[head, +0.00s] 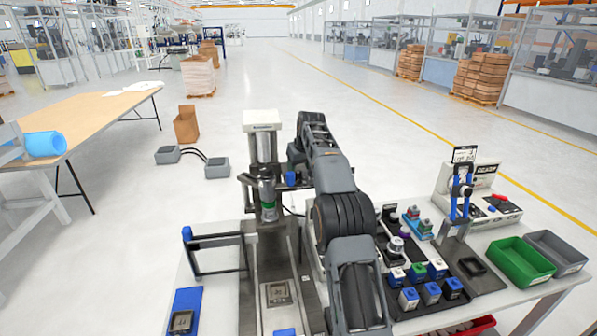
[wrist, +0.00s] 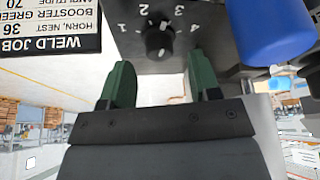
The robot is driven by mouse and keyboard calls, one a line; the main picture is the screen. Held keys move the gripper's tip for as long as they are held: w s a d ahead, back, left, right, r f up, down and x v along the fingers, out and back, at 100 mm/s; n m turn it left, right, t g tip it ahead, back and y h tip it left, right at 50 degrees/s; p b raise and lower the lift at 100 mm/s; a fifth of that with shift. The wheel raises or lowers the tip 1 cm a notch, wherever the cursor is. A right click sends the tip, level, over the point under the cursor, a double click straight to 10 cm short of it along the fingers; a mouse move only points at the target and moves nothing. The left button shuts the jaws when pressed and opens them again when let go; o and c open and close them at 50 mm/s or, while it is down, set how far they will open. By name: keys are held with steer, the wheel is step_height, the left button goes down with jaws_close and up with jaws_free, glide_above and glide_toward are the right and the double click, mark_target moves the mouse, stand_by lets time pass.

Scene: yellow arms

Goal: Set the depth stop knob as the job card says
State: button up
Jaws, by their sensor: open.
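In the wrist view, which is upside down, the black depth stop knob (wrist: 159,42) sits on a dark panel (wrist: 122,48) with the numbers 1 to 4 around it. A small pale mark on the knob appears to lie between 2 and 3, but I cannot tell exactly. My gripper (wrist: 159,66) is open, its two green fingers apart and empty, just short of the knob and on either side of it. In the head view my arm hides the knob and gripper.
A blue cylinder (wrist: 272,28) stands close beside the panel. The press column (head: 263,150) rises beside my arm. Several blue-and-white blocks (head: 409,298), a green bin (head: 521,262) and a grey bin (head: 556,252) occupy the bench's right side. A blue-handled frame (head: 214,240) stands left.

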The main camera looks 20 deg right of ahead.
mark_target(298, 174)
steer(key=shift+x, duration=1.4)
steer(key=shift+c, duration=0.2)
